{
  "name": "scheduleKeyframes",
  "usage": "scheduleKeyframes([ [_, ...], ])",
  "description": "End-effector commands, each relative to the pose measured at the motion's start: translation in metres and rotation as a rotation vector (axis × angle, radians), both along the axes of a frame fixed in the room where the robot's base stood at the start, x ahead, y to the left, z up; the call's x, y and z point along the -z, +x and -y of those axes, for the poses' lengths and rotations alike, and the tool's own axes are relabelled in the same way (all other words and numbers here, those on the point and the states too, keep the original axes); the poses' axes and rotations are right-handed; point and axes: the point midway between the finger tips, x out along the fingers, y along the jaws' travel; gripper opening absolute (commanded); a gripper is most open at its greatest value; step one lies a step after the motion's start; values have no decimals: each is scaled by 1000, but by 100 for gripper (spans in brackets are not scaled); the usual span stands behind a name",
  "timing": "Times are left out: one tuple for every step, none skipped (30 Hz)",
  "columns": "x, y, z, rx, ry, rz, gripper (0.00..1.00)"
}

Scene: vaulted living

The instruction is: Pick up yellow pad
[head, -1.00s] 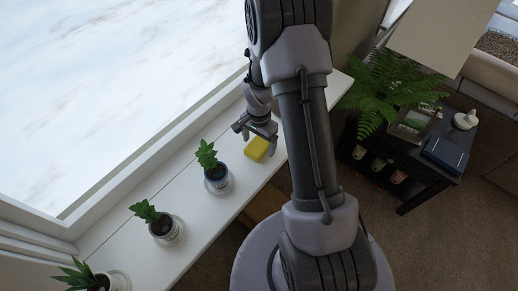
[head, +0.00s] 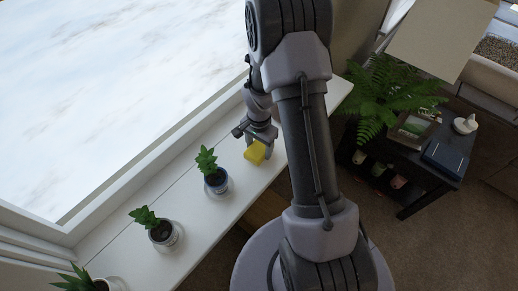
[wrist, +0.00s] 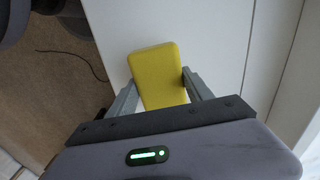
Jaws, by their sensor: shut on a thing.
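The yellow pad (head: 255,152) is a small block at the window sill, near its front edge. It also shows in the wrist view (wrist: 158,75), between the two fingers. My gripper (head: 262,143) is shut on the pad. In the wrist view my gripper (wrist: 160,95) has a finger on each side of it. The pad looks slightly tilted in the head view. I cannot tell whether it is clear of the sill.
The white sill (head: 205,229) runs diagonally along the window. A dark side table (head: 420,190) with a fern (head: 385,95) and lamp is at right.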

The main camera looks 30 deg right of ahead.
Motion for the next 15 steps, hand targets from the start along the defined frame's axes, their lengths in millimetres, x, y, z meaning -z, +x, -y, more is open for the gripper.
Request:
scheduleKeyframes([
  [-11, 1, 0, 0, -1, 3, 21],
  [-15, 1, 0, 0, -1, 3, 21],
  [-22, 1, 0, 0, -1, 3, 21],
  [-27, 1, 0, 0, -1, 3, 21],
  [-24, -7, 0, 1, 1, -1, 21],
  [-24, -16, 1, 2, 1, -3, 21],
  [-25, -22, 1, 2, 1, -1, 21],
  [-25, -28, 1, 2, 0, -2, 21],
  [-26, -38, 2, 2, 0, -2, 21],
  [-27, -46, 2, 1, 0, -2, 21],
  [-28, -54, 2, 2, 1, -3, 21],
  [-29, -66, 2, 3, 1, -3, 21],
  [-29, -74, 2, 2, 1, -3, 21],
  [-31, -83, 3, 2, 0, -2, 21],
  [-31, -95, 3, 3, 0, -2, 21],
])
